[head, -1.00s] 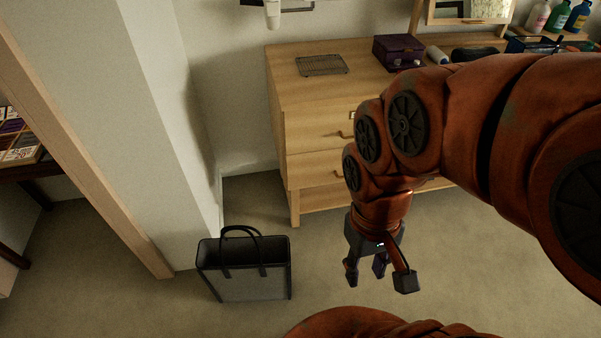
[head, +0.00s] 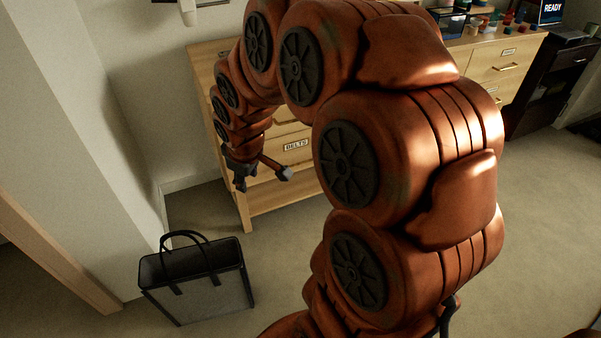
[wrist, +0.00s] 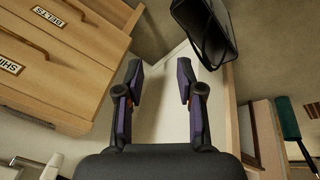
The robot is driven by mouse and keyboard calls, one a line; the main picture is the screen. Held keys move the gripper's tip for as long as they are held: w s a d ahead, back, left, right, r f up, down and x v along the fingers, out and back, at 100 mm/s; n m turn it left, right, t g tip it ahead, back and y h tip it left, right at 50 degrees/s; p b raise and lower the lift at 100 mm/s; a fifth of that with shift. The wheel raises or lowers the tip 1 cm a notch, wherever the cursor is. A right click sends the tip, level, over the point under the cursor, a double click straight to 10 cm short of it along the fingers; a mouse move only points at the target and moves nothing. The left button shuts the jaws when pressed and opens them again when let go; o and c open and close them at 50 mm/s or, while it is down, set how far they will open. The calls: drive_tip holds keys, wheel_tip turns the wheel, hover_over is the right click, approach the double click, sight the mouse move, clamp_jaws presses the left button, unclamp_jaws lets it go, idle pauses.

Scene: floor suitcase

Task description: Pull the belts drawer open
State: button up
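The dresser (head: 206,62) is light wood. Its belts drawer (head: 293,157) carries a "BELTS" label and is partly hidden behind my arm in the head view. In the wrist view the belts drawer (wrist: 72,38) is at the upper left, its label upside down, with part of a handle at the top edge. Its front looks shut. My gripper (head: 262,178) is in front of the dresser's lower left part. In the wrist view my gripper (wrist: 160,78) has its fingers spread apart with nothing between them, to the side of the drawer fronts.
Another labelled drawer (wrist: 35,85) adjoins the belts drawer. A grey and black tote bag (head: 200,285) stands on the floor at the left, near a wall corner. Open carpet lies between bag and dresser. A dark cabinet (head: 545,90) stands at the far right.

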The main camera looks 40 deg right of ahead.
drive_tip(key=w+d+f+n+t+b, duration=0.3)
drive_tip(key=w+d+f+b, duration=0.3)
drive_tip(key=w+d+f, duration=0.5)
drive_tip(key=n+t+h+b, duration=0.3)
drive_tip(key=n+t+b, duration=0.15)
drive_tip(key=b, duration=0.65)
approach(301, 163)
drive_tip(key=w+a+r, duration=0.4)
drive_tip(key=a+r, duration=0.2)
drive_tip(key=a, duration=0.3)
drive_tip(key=s+d+f+n+t+b, duration=0.2)
drive_tip(key=s+d+f+t+b, duration=0.15)
drive_tip(key=d+f+b, duration=0.45)
drive_tip(key=shift+h, duration=0.4)
drive_tip(key=shift+s+d+f+x, duration=0.15)
drive_tip(key=shift+d+f+x, duration=0.1)
drive_tip(key=shift+x, duration=1.3)
drive_tip(key=shift+s+d+f+x, duration=0.2)
drive_tip(key=shift+d+x, duration=0.1)
drive_tip(key=shift+x, duration=1.25)
drive_tip(key=shift+s+d+f+x, duration=0.1)
drive_tip(key=shift+d+f+x, duration=0.15)
drive_tip(key=shift+x, duration=1.35)
clamp_jaws()
